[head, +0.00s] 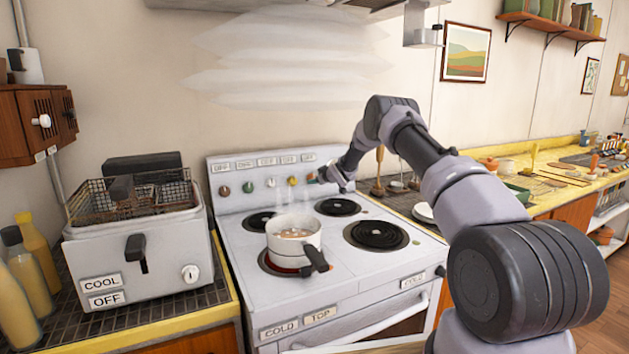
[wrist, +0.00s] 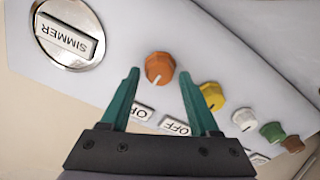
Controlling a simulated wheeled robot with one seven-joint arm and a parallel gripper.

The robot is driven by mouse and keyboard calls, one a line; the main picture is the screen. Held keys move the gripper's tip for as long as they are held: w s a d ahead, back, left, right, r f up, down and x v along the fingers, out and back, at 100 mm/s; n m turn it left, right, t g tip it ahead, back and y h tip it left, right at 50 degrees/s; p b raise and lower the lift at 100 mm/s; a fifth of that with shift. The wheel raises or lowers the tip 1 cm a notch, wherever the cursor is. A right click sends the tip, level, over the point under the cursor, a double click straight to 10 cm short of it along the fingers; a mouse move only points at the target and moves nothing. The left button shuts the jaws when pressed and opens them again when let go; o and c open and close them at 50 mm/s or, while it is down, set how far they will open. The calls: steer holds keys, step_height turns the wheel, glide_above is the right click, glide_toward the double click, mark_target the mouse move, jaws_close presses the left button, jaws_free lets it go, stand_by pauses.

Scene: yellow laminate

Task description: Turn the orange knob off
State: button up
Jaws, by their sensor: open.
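The orange knob (wrist: 160,69) is on the stove's white control panel (wrist: 120,35). In the wrist view it lies between my gripper's (wrist: 159,72) two spread green fingertips, with gaps on both sides. Its white pointer mark faces the lower edge of the wrist view. My gripper is open and empty, pointed at the panel. In the head view my gripper (head: 335,177) is at the panel's right end, by the orange knob (head: 311,176). The label by this knob is partly covered by a finger.
Yellow (wrist: 212,95), white (wrist: 244,119), green (wrist: 272,132) and brown (wrist: 292,144) knobs continue along the panel. A round SIMMER dial (wrist: 69,40) is near. A steaming pot (head: 293,240) stands on the glowing front left burner. A fryer (head: 145,250) stands left.

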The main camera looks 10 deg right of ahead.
steer(key=shift+v, duration=2.75)
steer(key=shift+r, duration=0.15)
steer(key=s+d+r+m+g+h, duration=0.1)
steer(key=s+d+r+m, duration=0.1)
steer(key=s+r, duration=0.45)
steer(key=s+d+r+m+h, duration=0.1)
steer(key=s+d+r, duration=0.15)
steer(key=r, duration=0.65)
steer(key=s+d+r+m+g+h, duration=0.1)
steer(key=s+r+m, duration=0.1)
steer(key=s+r, duration=0.45)
steer(key=s+d+r+m+g+h, duration=0.1)
steer(key=s+r+m, duration=0.1)
steer(key=s+r, duration=0.45)
steer(key=s+d+r+m, duration=0.1)
steer(key=s+r, duration=0.2)
steer(key=s, duration=0.6)
steer(key=s+a+f+m+g+y, duration=0.1)
steer(key=s+m, duration=0.1)
steer(key=s, duration=1.4)
steer(key=s+a+f+m+g+y, duration=0.1)
steer(key=s+f+m+g, duration=0.1)
steer(key=s, duration=1.4)
steer(key=shift+s+a+m, duration=0.3)
steer(key=shift+m, duration=0.1)
